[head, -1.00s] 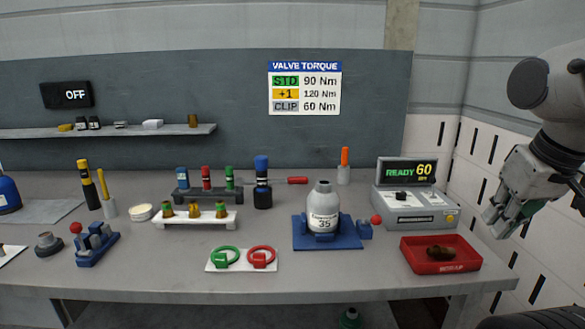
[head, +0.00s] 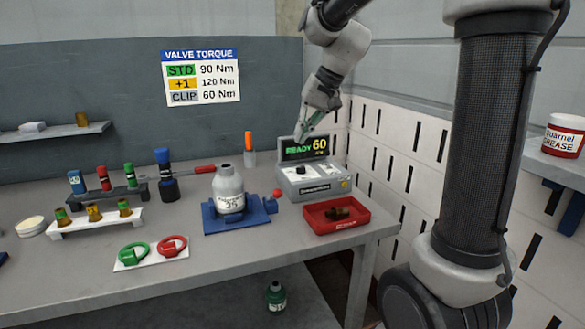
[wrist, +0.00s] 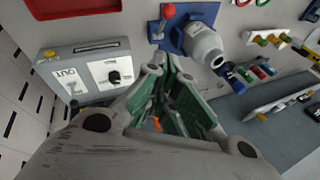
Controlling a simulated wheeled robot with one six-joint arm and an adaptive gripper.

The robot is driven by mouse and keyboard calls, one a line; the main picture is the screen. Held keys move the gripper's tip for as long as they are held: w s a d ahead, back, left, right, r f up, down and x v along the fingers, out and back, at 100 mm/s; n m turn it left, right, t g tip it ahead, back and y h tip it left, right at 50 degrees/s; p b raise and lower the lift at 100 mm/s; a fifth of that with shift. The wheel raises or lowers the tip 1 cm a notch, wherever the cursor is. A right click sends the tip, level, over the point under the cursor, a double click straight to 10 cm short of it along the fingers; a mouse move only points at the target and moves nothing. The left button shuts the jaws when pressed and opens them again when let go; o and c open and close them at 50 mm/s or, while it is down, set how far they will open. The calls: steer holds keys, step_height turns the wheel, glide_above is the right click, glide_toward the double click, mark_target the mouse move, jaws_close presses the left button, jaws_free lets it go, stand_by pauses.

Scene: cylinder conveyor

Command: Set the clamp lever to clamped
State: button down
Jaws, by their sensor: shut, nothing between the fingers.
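The clamp is a blue block (head: 238,218) on the bench holding a grey cylinder (head: 230,188) labelled 35, which stands upright. Its lever has a red ball knob (head: 277,193) on the right side of the block, by the torque unit. In the wrist view the red knob (wrist: 168,10) is at the top, left of the cylinder (wrist: 203,42). I cannot tell the lever's exact angle. My gripper (head: 302,128) is shut and empty, over the back of the torque unit, above and apart from the lever. It also shows in the wrist view (wrist: 168,75).
The torque unit (head: 312,183) reads READY 60. A red tray (head: 336,215) with a brown part lies in front of it. A red screwdriver (head: 205,169) and an orange-handled tool (head: 249,142) are behind the clamp. Green and red rings (head: 172,246) lie front left. A wall stands right.

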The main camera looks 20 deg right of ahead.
steer(key=a+f, duration=0.4)
steer(key=f, duration=0.8)
steer(key=shift+w+a+f, duration=0.15)
steer(key=shift+w+a, duration=0.25)
steer(key=shift+w, duration=0.05)
steer(key=shift+s+a+f, duration=0.15)
steer(key=shift+s+f, duration=0.7)
steer(key=shift+s, duration=0.1)
